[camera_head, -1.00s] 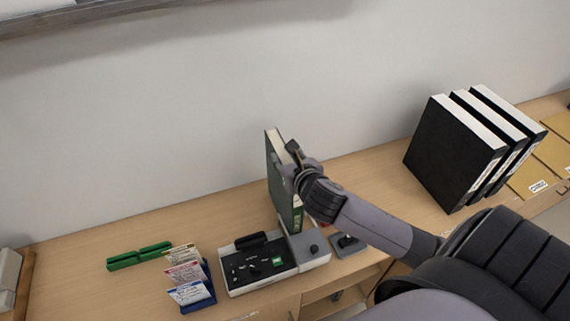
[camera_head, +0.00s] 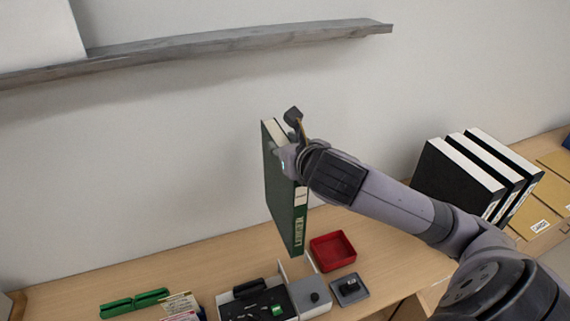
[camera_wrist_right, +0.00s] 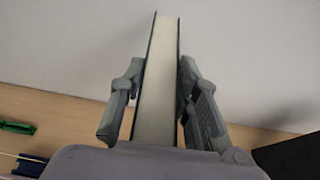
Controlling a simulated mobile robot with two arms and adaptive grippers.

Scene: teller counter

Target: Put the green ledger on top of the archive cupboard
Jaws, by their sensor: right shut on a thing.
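The green ledger (camera_head: 283,190) is upright in the head view, held in the air above the counter near the wall. It has a dark green cover, a pale page edge and a white label on its spine. My right gripper (camera_head: 290,158) is shut on its upper part. In the right wrist view the ledger (camera_wrist_right: 159,85) stands between the two fingers of my right gripper (camera_wrist_right: 158,105), pale page edge toward the camera. The archive cupboard cannot be made out in these frames. My left gripper is not in view.
Below are a red tray (camera_head: 333,250), a black-topped device (camera_head: 258,303), a stamp on a grey pad (camera_head: 349,289) and a green holder (camera_head: 135,303). Black binders (camera_head: 470,175) stand at the right. A grey shelf (camera_head: 240,43) runs along the wall above.

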